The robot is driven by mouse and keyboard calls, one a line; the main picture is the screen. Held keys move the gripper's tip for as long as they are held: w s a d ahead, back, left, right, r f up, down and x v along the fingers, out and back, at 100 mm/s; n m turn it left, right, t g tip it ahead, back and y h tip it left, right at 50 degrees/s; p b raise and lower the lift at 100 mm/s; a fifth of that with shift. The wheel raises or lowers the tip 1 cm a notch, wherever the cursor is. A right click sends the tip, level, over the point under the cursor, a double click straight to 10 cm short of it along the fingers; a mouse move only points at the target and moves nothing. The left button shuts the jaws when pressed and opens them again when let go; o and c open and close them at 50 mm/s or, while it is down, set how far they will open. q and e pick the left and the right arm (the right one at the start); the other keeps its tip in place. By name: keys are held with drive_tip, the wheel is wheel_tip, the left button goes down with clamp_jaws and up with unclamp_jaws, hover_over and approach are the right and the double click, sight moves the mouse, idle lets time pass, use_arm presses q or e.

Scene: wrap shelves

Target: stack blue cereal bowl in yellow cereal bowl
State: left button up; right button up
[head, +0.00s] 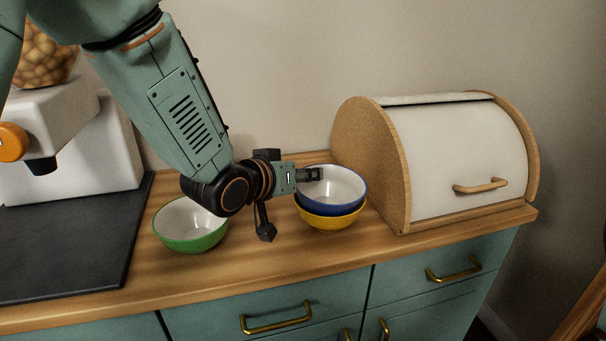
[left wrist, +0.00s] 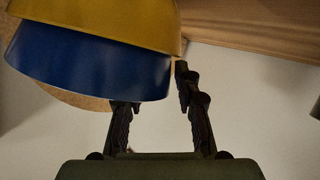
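The blue cereal bowl (head: 337,205) sits in the yellow cereal bowl (head: 331,222) on the wooden counter, white inside and roughly level. In the left wrist view, which looks upside down, the yellow bowl (left wrist: 110,22) is above the blue bowl (left wrist: 85,65). My left gripper (head: 314,174) is at the blue bowl's left rim. Its fingers also show in the left wrist view (left wrist: 158,92), spread apart with a clear gap. One fingertip is hidden behind the blue bowl; the other is just beside it. Contact cannot be told. My right gripper is not in view.
A green bowl (head: 190,226) stands left on the counter, beneath my left forearm. A wooden bread box (head: 460,155) stands close to the right of the stacked bowls. A white machine (head: 85,150) and a dark mat (head: 70,245) are at the left. The counter front (head: 270,255) is clear.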

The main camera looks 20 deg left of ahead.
use_arm(q)
drive_tip(key=p+v, duration=0.9)
drive_tip(key=v, duration=0.3)
idle(0.6)
idle(0.5)
